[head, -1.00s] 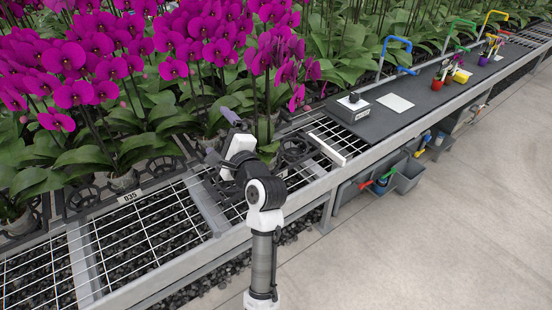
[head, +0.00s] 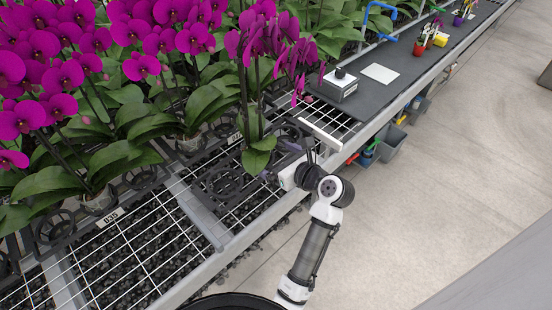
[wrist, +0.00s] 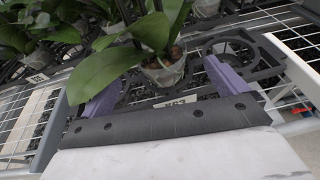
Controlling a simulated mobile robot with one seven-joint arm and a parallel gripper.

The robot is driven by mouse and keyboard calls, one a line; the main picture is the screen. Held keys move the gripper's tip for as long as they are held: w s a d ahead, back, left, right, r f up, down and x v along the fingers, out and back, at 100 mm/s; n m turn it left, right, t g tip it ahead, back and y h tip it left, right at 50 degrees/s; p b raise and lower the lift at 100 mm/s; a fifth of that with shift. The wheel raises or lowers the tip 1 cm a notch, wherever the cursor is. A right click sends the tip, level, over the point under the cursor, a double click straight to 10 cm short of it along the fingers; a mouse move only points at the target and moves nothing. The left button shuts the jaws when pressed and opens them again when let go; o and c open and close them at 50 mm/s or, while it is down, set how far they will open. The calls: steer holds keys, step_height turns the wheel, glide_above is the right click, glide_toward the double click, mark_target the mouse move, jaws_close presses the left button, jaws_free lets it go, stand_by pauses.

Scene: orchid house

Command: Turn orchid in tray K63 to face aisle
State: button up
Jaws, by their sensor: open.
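A magenta orchid (head: 257,152) stands in a black carrier tray (head: 222,182) near the bench's front edge, its flowers up and to the right. In the wrist view its clear pot (wrist: 166,72) sits in the tray (wrist: 262,58), with broad leaves hanging to the left. A tray label (wrist: 176,101) is partly covered by my gripper's edge and I cannot read it surely. My gripper (head: 281,160) is low at the tray's front side. In the wrist view the purple fingers of my gripper (wrist: 163,73) are open and apart, with the pot between and slightly beyond them.
Neighbouring orchids stand close on the left in a tray labelled 035 or similar (head: 107,217). A white bar (head: 320,136) crosses the mesh bench on the right. Beyond it, a dark work mat (head: 408,50) holds a small grey box (head: 338,84). The aisle floor (head: 430,190) is clear.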

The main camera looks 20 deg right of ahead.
mark_target(265, 158)
steer(key=w+f+b, duration=0.2)
steer(key=w+a+f+b, duration=0.1)
steer(key=w+b, duration=0.1)
steer(key=b, duration=0.1)
steer(key=shift+w+a+f, duration=0.1)
steer(key=shift+a+f, duration=0.05)
steer(key=shift+f, duration=0.2)
steer(key=w, duration=0.1)
steer(key=w+a+p, duration=0.1)
steer(key=w, duration=0.1)
steer(key=shift+p+x, duration=0.3)
steer(key=shift+x, duration=0.7)
steer(key=shift+f, duration=0.1)
steer(key=c, duration=1)
steer(key=shift+c, duration=0.2)
steer(key=shift+p, duration=0.75)
